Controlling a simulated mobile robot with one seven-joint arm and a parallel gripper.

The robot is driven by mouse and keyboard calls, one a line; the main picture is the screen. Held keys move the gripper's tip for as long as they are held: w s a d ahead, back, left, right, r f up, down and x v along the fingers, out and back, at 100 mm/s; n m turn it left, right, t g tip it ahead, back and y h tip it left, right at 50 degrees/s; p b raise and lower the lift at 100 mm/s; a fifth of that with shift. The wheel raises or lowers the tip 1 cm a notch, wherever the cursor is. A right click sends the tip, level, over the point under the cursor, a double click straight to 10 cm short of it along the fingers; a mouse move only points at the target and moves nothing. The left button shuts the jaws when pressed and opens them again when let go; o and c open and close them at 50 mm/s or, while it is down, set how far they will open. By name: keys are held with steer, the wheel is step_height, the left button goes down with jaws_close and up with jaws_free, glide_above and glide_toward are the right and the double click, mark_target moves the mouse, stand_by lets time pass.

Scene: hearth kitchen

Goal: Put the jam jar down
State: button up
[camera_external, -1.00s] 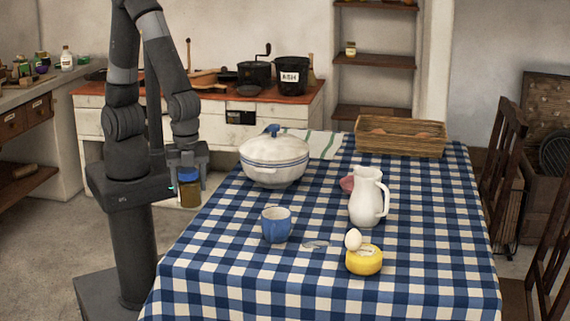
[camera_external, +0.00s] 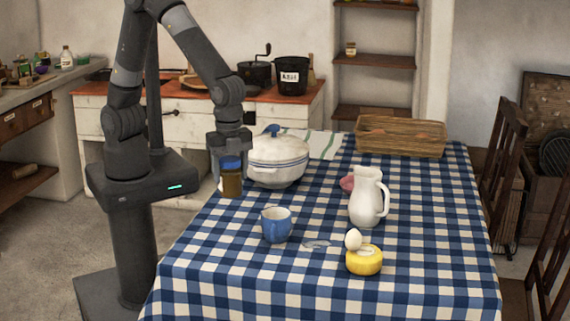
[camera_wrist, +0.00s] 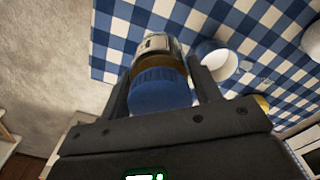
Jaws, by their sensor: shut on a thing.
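The jam jar (camera_external: 232,185) has a blue lid and a brown body. My gripper (camera_external: 231,162) is shut on it and holds it upright, at the left edge of the checked table (camera_external: 330,285), in front of the tureen in the external view. In the wrist view the jar's blue lid (camera_wrist: 158,90) sits between the two fingers of my gripper (camera_wrist: 165,85), with a pale label beyond it. I cannot tell for sure whether the jar's base touches the cloth; it looks a little above it.
A white tureen (camera_external: 278,165) stands just right of the jar. A blue mug (camera_external: 277,225), a spoon (camera_external: 316,244), a white jug (camera_external: 364,200), a yellow egg holder (camera_external: 364,262) with an egg and a wicker tray (camera_external: 400,147) are farther right. The cloth left of the mug is clear.

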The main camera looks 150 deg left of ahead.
steer(key=w+a+n, duration=0.2)
steer(key=a, duration=1.2)
steer(key=shift+s+a+f, duration=0.35)
steer(key=shift+a+f, duration=1.55)
steer(key=shift+a, duration=0.05)
steer(key=shift+s+a+f, duration=0.3)
steer(key=shift+a+f, duration=1.65)
steer(key=shift+a, duration=0.05)
steer(key=shift+s+a+f, duration=0.35)
steer(key=shift+a+f, duration=1.55)
steer(key=shift+a, duration=0.05)
steer(key=o, duration=1.3)
steer(key=shift+f, duration=0.15)
step_height(320, 180, up, 12)
steer(key=shift+r, duration=0.15)
steer(key=shift+d, duration=0.1)
